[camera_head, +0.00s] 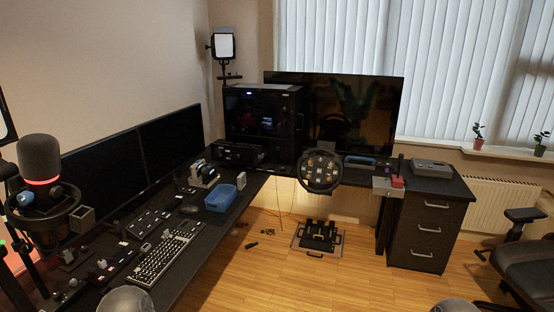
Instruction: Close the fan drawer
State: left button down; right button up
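I cannot tell for sure which part is the fan drawer. A black computer case (262,112) with glowing parts inside stands in the desk corner. A dark box-like part (238,154) sits low at its front; I cannot tell whether this is a drawer standing out. A black drawer cabinet (427,230) with several silver handles stands at the right, and its drawer fronts look flush. Neither gripper shows. Only rounded grey parts, probably my arms, show at the bottom edge.
A steering wheel (320,171) stands at the desk edge, with pedals (318,237) on the floor below. A blue tray (221,198), keyboard (165,255) and microphone (40,160) occupy the left desk. A black chair (524,265) is at the right. The middle floor is mostly clear.

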aim_at(231, 154)
jog(key=i, duration=2.05)
